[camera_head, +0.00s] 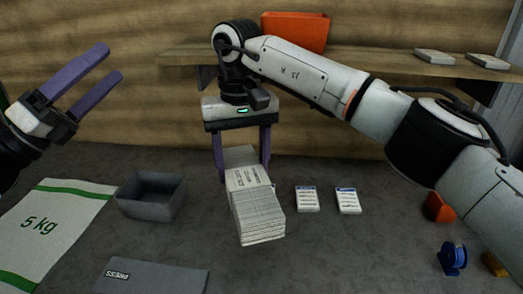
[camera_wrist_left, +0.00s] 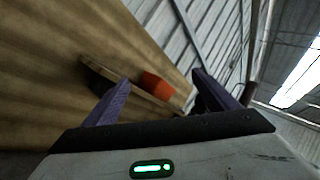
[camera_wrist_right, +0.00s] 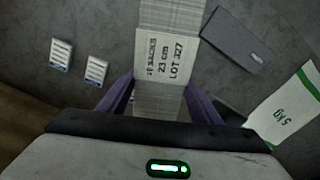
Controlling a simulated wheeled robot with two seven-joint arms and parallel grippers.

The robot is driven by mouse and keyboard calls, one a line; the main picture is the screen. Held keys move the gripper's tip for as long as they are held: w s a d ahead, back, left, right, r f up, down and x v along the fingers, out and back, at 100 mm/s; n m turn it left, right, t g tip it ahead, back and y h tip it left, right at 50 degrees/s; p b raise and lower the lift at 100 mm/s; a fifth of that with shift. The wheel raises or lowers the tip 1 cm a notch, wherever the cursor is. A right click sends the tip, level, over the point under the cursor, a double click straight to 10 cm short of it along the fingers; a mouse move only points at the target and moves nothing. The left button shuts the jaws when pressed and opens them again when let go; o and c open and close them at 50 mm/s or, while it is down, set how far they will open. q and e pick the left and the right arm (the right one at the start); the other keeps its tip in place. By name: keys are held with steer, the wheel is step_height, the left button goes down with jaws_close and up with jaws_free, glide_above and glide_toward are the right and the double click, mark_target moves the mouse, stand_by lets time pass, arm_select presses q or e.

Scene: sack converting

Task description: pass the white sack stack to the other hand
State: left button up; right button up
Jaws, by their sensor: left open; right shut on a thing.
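The white sack stack (camera_head: 257,205) is a long block of layered white sheets with a printed band. My right gripper (camera_head: 243,168) points down and is shut on the stack near its far end, one finger on each side. In the right wrist view the stack (camera_wrist_right: 168,55) runs up between the fingers (camera_wrist_right: 160,100), its label reading 23 cm, LOT 327. I cannot tell whether the stack touches the table. My left gripper (camera_head: 106,68) is open and empty at the upper left, apart from the stack. The left wrist view shows its fingers (camera_wrist_left: 160,95) spread with nothing between.
A grey bin (camera_head: 151,196) stands left of the stack, beside a 5 kg sack (camera_head: 50,225). A grey PRESS mat (camera_head: 152,276) lies in front. A shelf (camera_head: 370,63) holds an orange bin (camera_head: 295,30).

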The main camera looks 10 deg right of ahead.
arm_select(q)
steer(key=s+d+r+m+g, duration=0.3)
steer(key=s+d+m+g, duration=0.6)
steer(key=m+g, duration=0.1)
steer(key=s+d+r+m+g, duration=0.4)
steer(key=s+d+m+g, duration=0.45)
steer(key=m, duration=0.25)
steer(key=s+d+f+m+g+y, duration=0.2)
steer(key=s+d+f+m+y, duration=0.45)
steer(key=d, duration=0.25)
steer(key=m+t+y, duration=0.5)
steer(key=t+y, duration=0.6)
steer(key=y, duration=0.2)
glide_toward(254, 193)
steer(key=shift+h, duration=0.25)
steer(key=x, duration=0.9)
steer(key=shift+a+f, duration=0.2)
